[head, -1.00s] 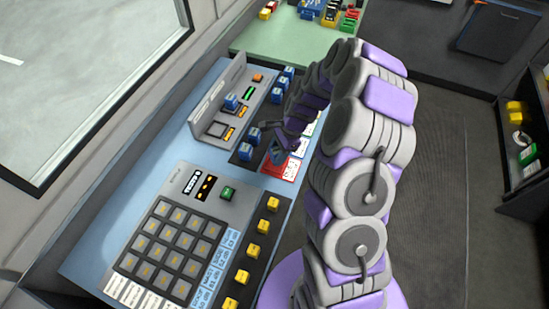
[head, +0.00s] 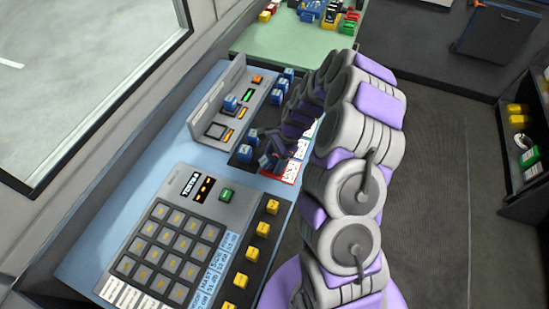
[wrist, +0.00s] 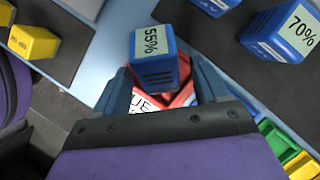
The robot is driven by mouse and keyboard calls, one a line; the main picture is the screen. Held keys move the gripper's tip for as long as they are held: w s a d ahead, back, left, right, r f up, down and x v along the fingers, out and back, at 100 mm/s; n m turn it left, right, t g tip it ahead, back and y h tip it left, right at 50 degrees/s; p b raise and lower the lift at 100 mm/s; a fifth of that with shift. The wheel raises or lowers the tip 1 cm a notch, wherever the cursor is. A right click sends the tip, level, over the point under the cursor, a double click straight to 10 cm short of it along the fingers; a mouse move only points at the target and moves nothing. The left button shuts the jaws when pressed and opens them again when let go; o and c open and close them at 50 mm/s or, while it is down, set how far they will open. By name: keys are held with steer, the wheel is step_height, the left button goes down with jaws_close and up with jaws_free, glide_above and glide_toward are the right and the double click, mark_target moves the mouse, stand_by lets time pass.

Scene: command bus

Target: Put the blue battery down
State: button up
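A blue battery marked 55% (wrist: 157,55) sits between the two fingers of my gripper (wrist: 163,75) in the wrist view. Red shows between the battery and the fingers, so the fingers look apart from it and open. A red and white card (wrist: 145,103) shows beneath and around the battery. In the head view my gripper (head: 273,148) is low over the dark strip beside the red card (head: 288,171). The battery is small and partly hidden by the gripper there. Whether its base rests fully on the surface cannot be told.
Another blue battery marked 70% (wrist: 283,33) stands on the dark strip nearby. More blue batteries (head: 246,152) stand along that strip. A grey keypad panel (head: 172,240) and yellow blocks (head: 263,229) lie nearer. A green table (head: 300,40) with coloured items is at the back.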

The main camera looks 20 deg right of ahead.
steer(key=p+v, duration=0.3)
steer(key=v, duration=0.9)
steer(key=shift+w+r, duration=0.1)
steer(key=s+a+r+n+g+h, duration=0.1)
steer(key=s+a+r+n, duration=0.35)
steer(key=s+r, duration=0.25)
steer(key=s+a+r+n+h, duration=0.1)
steer(key=s+a+r+n, duration=0.2)
steer(key=s+r+n, duration=0.35)
steer(key=s+d+r+n+h, duration=0.1)
steer(key=s+r+n, duration=0.1)
steer(key=s, duration=0.8)
steer(key=s+d+r+n+h, duration=0.1)
steer(key=s+d+r+n, duration=0.1)
steer(key=s, duration=0.9)
steer(key=shift+s+r+n, duration=0.25)
steer(key=shift+r+n, duration=0.35)
steer(key=shift+r, duration=0.1)
steer(key=shift+c, duration=0.4)
